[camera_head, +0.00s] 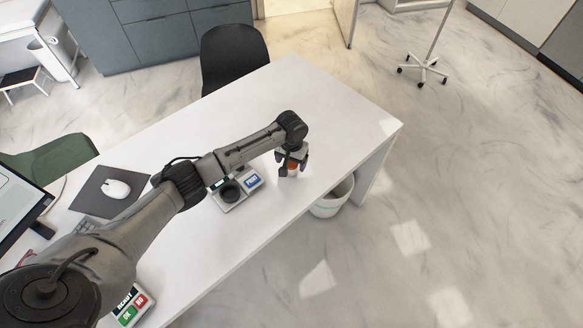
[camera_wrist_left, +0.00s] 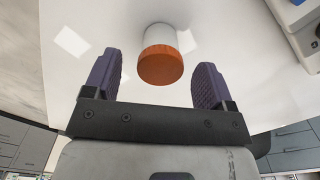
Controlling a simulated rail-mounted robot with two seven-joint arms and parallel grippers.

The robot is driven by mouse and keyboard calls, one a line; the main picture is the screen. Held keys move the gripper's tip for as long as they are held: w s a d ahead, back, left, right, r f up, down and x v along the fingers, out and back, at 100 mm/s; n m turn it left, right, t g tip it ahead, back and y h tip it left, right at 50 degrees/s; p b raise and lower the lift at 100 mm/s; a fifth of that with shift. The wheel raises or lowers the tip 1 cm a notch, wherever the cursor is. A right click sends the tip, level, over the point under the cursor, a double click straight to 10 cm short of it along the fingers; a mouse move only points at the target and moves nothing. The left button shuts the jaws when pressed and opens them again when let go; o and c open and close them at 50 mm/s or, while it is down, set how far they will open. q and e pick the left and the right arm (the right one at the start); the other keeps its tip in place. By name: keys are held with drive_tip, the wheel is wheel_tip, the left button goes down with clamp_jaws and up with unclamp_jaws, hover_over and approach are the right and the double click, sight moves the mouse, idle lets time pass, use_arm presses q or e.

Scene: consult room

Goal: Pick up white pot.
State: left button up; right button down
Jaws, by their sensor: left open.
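The white pot, a small white cylinder with an orange lid (camera_wrist_left: 160,64), shows between my finger pads in the left wrist view. In the head view only a bit of its orange lid (camera_head: 293,167) shows by my fingers, and the rest is largely hidden. My left gripper (camera_head: 292,170) is over the white desk (camera_head: 330,125) near its front edge. In the left wrist view my left gripper (camera_wrist_left: 157,72) is open, with a gap on each side of the pot. I cannot tell whether the pot touches anything of mine. My right gripper is not in view.
A grey device with a dark round top and a blue label (camera_head: 252,182) lies left of the gripper. A mouse (camera_head: 117,188) on a dark mat and a box with green and red keys (camera_head: 130,308) are further left. A white bin (camera_head: 328,204) stands below the desk's front edge.

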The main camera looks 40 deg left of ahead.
sight(291, 163)
use_arm(q)
wheel_tip(291, 163, down, 4)
drive_tip(key=shift+r+b, duration=0.25)
drive_tip(key=shift+b, duration=0.15)
drive_tip(key=shift+c, duration=0.2)
drive_tip(key=shift+c, duration=0.7)
drive_tip(key=c, duration=0.8)
drive_tip(key=shift+r, duration=0.1)
